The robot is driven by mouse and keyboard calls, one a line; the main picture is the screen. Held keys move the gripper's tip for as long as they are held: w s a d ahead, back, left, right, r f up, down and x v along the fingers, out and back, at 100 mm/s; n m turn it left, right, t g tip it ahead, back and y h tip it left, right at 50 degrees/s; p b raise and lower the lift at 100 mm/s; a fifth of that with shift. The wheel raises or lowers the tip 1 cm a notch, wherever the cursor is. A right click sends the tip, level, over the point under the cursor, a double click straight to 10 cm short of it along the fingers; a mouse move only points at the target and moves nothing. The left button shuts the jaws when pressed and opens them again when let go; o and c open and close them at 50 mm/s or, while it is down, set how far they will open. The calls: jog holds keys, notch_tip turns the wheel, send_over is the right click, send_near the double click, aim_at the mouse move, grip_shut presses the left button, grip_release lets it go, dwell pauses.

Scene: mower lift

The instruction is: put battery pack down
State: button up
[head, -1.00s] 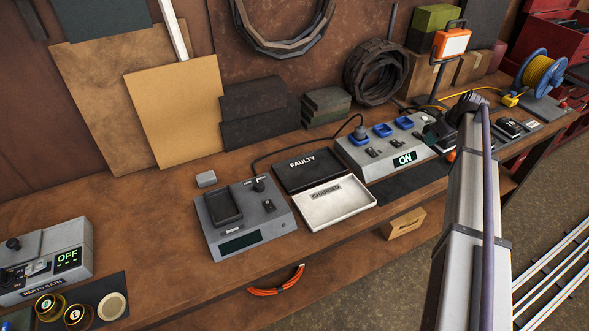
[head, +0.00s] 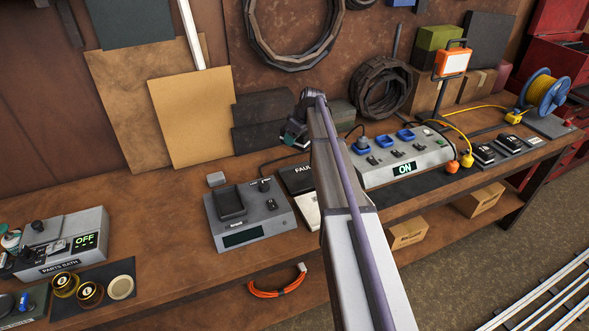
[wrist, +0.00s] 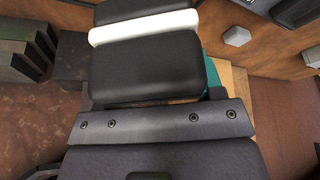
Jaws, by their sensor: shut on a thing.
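My gripper (head: 296,130) is raised above the back of the bench, left of the power strip. In the wrist view it is shut on the battery pack (wrist: 150,65), a black block with a white band, held beyond the screwed plate. The fingertips are not clearly seen. Below, the dark FAULTY tray (head: 294,176) and white CHARGED tray (head: 308,212) are partly hidden by my arm. Left of them stands a grey device (head: 265,225) with a dark cradle (head: 231,203) and a dark display.
A grey power strip (head: 375,178) reading ON stands right of my arm, with two black packs (head: 482,154) (head: 510,143) on a dark base farther right. A PARTS BATH box (head: 62,245) reads OFF at left.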

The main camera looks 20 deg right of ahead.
jog(key=w+a+f+m+h+b, duration=0.1)
jog(key=w+a+f+m+b, duration=0.3)
jog(key=w+a+f, duration=0.15)
jog(key=m+h+b, duration=0.1)
jog(key=m+b, duration=0.1)
jog(key=m, duration=0.1)
send_over(262, 169)
jog(key=s, duration=0.2)
jog(key=shift+t, duration=0.3)
jog(key=f+b, duration=1)
jog(key=f, duration=0.1)
jog(key=shift+w, duration=0.2)
jog(key=shift+r, duration=0.25)
jog(key=shift+f, duration=0.15)
jog(key=o, duration=1.2)
